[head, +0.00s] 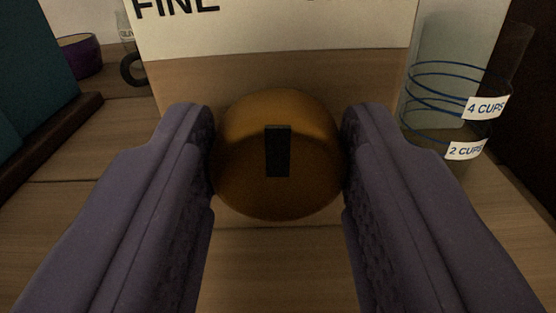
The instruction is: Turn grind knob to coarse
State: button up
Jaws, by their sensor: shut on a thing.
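The grind knob (278,200) is a round, brass-brown knob in the middle of the head view. A dark upright pointer bar (278,150) is on its face, tilted barely if at all. The knob is in front of a wooden panel (330,72) with a cream label strip above it. The label reads "FINE" (176,8) at upper left; the rest of the lettering is cut off by the top edge. My gripper (279,152) is shut on the knob, one purple finger touching each side.
A clear measuring cup (450,125) with blue rings and tags "4 CUPS" and "2 CUPS" stands close at the right. A purple bowl (78,55) and a teal object (35,65) are at the left. The wooden counter (280,270) below the knob is clear.

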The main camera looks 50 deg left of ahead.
jog(key=m+b, duration=0.1)
jog(key=m, duration=0.2)
jog(key=m+b, duration=0.2)
jog(key=m, duration=0.1)
jog(key=shift+w+d+f+m, duration=0.1)
jog(key=shift+d+f+m, duration=0.1)
jog(key=shift+m, duration=0.1)
jog(key=m+b, duration=0.2)
jog(key=m, duration=0.2)
jog(key=shift+m, duration=0.4)
jog(key=o, duration=1)
jog(key=shift+o, duration=0.2)
jog(key=p+v, duration=0.2)
jog(key=v, duration=0.5)
jog(key=shift+s+d+p, duration=0.25)
jog(key=shift+p, duration=0.1)
